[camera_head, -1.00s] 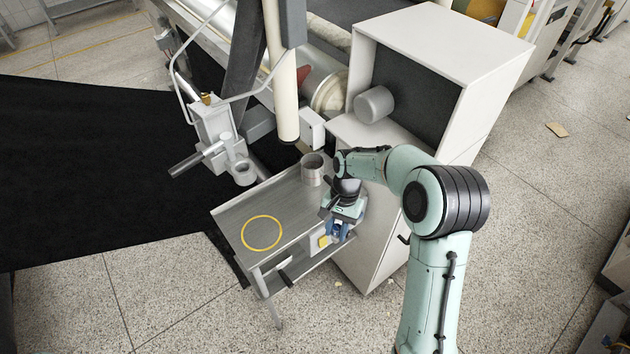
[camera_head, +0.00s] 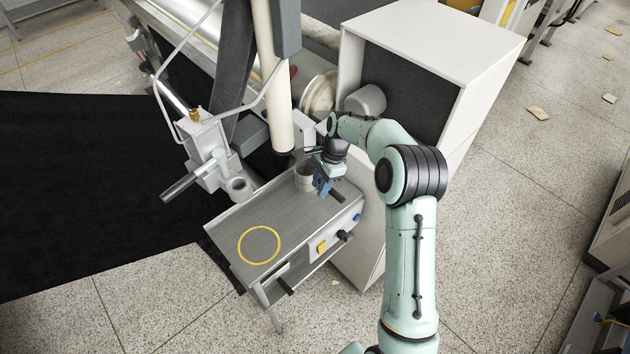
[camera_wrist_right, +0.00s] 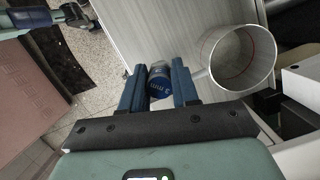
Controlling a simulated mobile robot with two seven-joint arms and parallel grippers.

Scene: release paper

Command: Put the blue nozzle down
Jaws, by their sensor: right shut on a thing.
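My right gripper (camera_head: 322,186) is over the right back part of the grey metal worktable (camera_head: 235,222), just right of the open metal cup (camera_head: 304,172). In the right wrist view its blue fingers (camera_wrist_right: 159,72) are shut on the blue nozzle (camera_wrist_right: 160,86), whose round end with pale lettering faces the camera. The cup stands to the right of the fingers there and looks empty, with a thin red line inside. In the head view I cannot make out the nozzle apart from the blue fingers. A yellow ring (camera_head: 242,254) marks the table top at the left front.
A grey clamp-like fixture (camera_head: 205,150) and a cream vertical tube (camera_head: 276,105) stand behind the table. A white cabinet (camera_head: 455,45) is at the right. The table's front has a yellow button (camera_head: 321,246) and dark handles. The table top around the ring is clear.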

